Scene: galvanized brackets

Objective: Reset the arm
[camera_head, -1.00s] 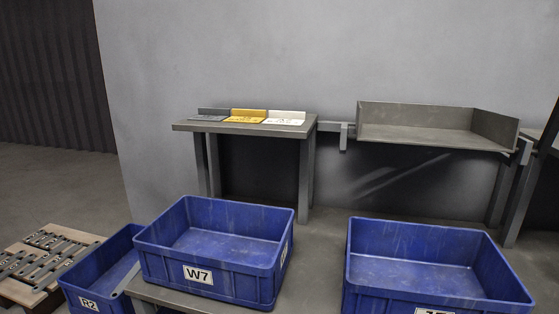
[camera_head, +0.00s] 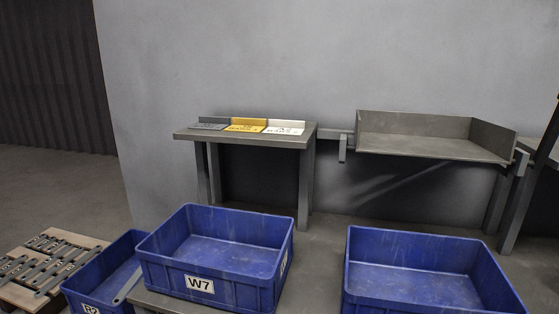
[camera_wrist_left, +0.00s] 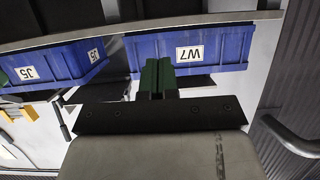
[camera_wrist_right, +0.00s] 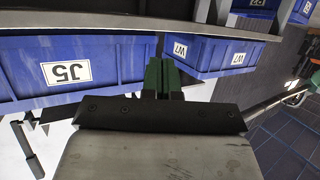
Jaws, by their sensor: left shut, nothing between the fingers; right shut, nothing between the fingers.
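My left gripper (camera_wrist_left: 156,80) shows in the left wrist view with its dark green fingers together and nothing between them. The blue W7 bin (camera_wrist_left: 226,46) is behind its fingertips in that picture. My right gripper (camera_wrist_right: 162,80) shows in the right wrist view, also shut and empty, with the blue J5 bin (camera_wrist_right: 110,62) to its left and the W7 bin to its right. Neither gripper shows in the head view. There, the W7 bin (camera_head: 165,262) stands empty on a low grey table.
The right-hand bin (camera_head: 430,242) looks empty. The R2 bin (camera_head: 92,274) holds a grey piece, beside a wooden board (camera_head: 20,290) with several metal brackets. A back table (camera_head: 240,139) carries grey, yellow and white plates. A walled grey shelf (camera_head: 430,150) is at right.

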